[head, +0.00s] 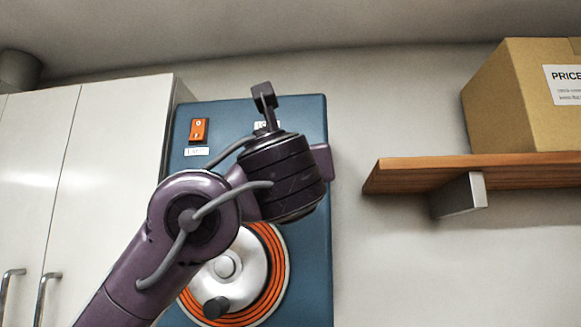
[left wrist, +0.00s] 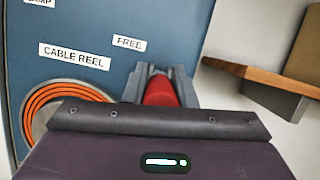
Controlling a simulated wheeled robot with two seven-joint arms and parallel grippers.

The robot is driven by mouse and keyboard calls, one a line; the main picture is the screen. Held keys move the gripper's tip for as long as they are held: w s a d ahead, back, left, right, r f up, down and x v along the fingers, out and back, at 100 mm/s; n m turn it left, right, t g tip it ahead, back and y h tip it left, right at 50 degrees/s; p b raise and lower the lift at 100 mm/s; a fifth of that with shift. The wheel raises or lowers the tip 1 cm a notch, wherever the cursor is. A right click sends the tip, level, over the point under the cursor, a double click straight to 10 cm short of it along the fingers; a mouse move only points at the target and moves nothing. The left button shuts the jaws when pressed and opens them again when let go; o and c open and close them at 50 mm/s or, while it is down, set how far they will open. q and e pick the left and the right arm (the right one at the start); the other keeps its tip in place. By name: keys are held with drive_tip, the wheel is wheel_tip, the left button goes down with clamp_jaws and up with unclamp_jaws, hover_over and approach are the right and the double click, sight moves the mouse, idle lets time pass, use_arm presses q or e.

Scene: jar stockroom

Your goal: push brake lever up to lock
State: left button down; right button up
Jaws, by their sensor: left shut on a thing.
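The brake lever, with a red grip (left wrist: 160,92), shows in the left wrist view between the two grey fingers of my left gripper (left wrist: 162,82), which is shut on it. In the head view my left gripper (head: 264,97) is in front of the upper right of a blue panel (head: 308,112). There the gripper and wrist hide the lever. A white FREE label (left wrist: 130,43) is just up and left of the lever in the wrist view. I see no lock label that I can read. My right gripper is in neither view.
A cable reel (head: 280,246) with orange cable and a dark crank knob (head: 216,307) sits low on the panel. An orange switch (head: 198,129) is at its upper left. A wooden shelf (head: 400,175) with a cardboard box (head: 500,105) juts out right. White cabinets (head: 110,150) stand left.

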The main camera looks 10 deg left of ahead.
use_arm(q)
drive_tip(key=r+g, duration=0.2)
drive_tip(key=g, duration=0.1)
drive_tip(key=shift+w+d, duration=0.1)
drive_tip(key=shift+w, duration=0.15)
drive_tip(key=shift+w+r+m+g, duration=0.2)
drive_tip(key=shift+r+g, duration=0.15)
drive_tip(key=shift+g, duration=0.4)
drive_tip(key=shift+w+r+m+g, duration=0.1)
drive_tip(key=shift+w+r+g, duration=0.2)
drive_tip(key=shift+g, duration=0.45)
drive_tip(key=shift+r+h, duration=0.2)
drive_tip(key=shift+h, duration=0.1)
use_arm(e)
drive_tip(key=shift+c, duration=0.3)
